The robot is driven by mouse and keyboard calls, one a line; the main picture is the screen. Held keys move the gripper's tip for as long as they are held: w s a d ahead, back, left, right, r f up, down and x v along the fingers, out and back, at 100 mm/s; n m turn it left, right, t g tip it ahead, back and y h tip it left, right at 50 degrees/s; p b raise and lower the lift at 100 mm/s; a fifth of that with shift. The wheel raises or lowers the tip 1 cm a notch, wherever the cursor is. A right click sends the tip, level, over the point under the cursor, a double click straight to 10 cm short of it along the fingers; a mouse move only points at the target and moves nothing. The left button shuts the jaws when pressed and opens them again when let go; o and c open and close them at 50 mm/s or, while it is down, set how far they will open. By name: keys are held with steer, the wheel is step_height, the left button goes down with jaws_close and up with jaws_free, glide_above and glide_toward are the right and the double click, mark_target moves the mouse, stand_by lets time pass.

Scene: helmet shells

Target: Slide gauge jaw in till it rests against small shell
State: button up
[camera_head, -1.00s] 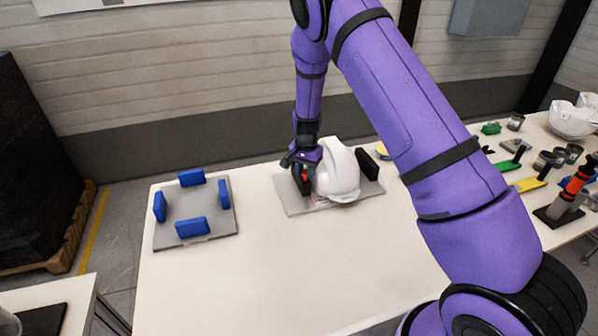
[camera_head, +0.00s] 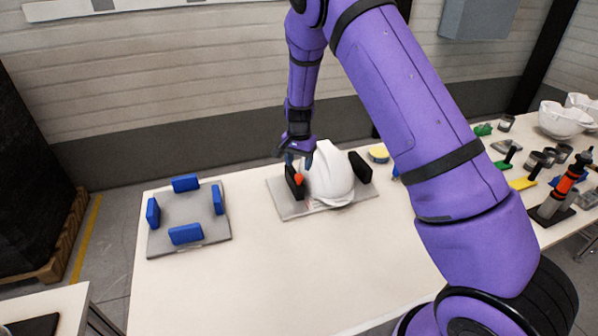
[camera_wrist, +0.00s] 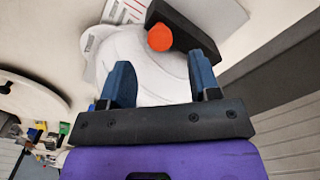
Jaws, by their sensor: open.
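A white helmet shell (camera_head: 330,176) sits on a grey gauge plate (camera_head: 291,210) between two black jaws. The left jaw (camera_head: 292,186) has an orange knob (camera_head: 299,178) and stands close beside the shell; I cannot tell whether they touch. The right jaw (camera_head: 360,168) stands at the shell's other side. My gripper (camera_head: 299,162) is open and empty, just above the left jaw. In the wrist view, the fingers (camera_wrist: 160,70) are apart, with the orange knob (camera_wrist: 160,37), the black jaw (camera_wrist: 186,30) and the shell (camera_wrist: 140,68) beyond them.
A grey plate with several blue blocks (camera_head: 186,234) lies at the table's left. A yellow round thing (camera_head: 378,153) is behind the gauge. White shells (camera_head: 562,120) and small tools are on the right. The table front (camera_head: 290,260) is clear.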

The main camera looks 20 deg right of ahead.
step_height(320, 180, up, 6)
steer(key=shift+f, duration=0.15)
